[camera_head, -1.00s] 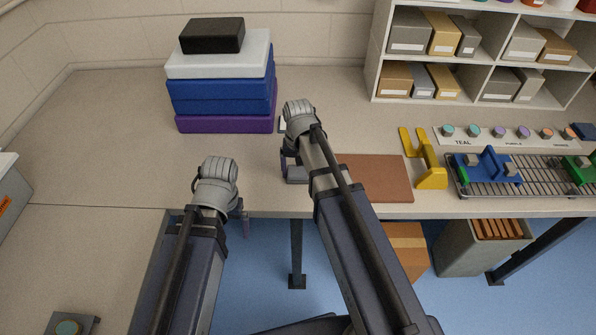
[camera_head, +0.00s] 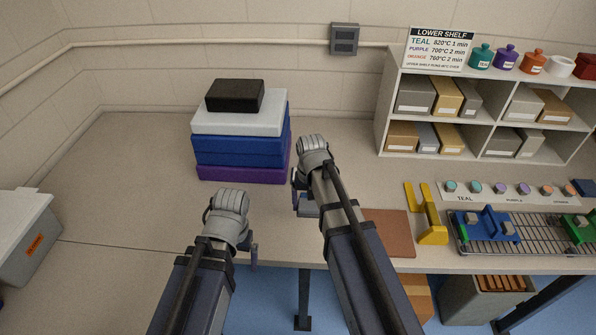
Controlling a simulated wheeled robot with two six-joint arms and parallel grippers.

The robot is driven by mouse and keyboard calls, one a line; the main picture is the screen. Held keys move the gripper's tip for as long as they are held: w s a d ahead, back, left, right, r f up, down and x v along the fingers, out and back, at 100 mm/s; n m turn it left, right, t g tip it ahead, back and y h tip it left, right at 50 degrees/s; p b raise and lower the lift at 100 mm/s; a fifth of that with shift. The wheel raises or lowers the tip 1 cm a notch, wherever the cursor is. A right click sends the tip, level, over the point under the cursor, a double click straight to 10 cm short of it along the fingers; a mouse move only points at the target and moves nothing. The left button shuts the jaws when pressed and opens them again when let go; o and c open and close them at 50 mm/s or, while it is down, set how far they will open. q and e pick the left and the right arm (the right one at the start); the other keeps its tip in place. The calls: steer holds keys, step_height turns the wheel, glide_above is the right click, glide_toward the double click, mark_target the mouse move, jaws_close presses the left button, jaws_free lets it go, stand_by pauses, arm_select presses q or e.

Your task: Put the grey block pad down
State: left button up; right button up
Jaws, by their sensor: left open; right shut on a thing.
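My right gripper (camera_head: 305,200) is over the bench just right of the stacked pads. It is shut on the grey block pad (camera_head: 308,211), of which only a small grey-blue part shows below the hand. The wrist and forearm hide the rest, and I cannot tell whether the pad touches the bench top. My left gripper (camera_head: 251,256) is open, near the bench's front edge to the left of the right arm. Its fingers are mostly hidden behind its wrist.
A stack of purple, blue, white (camera_head: 238,118) and black (camera_head: 235,96) pads stands behind the grippers. A brown mat (camera_head: 392,235), yellow stand (camera_head: 432,225) and wire rack (camera_head: 475,238) lie to the right. The bench top (camera_head: 130,170) left of the stack is clear.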

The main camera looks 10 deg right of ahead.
mark_target(308, 230)
steer(key=shift+r, duration=0.15)
step_height(308, 230, down, 10)
steer(key=b, duration=0.9)
steer(key=shift+b, duration=0.35)
steer(key=shift+f+b, duration=0.3)
steer(key=o, duration=1.2)
steer(key=shift+r, duration=0.1)
steer(key=shift+o, duration=0.2)
step_height(308, 230, up, 12)
steer(key=p, duration=1.2)
steer(key=shift+r+p, duration=0.2)
steer(key=shift+p, duration=0.1)
steer(key=shift+f, duration=0.15)
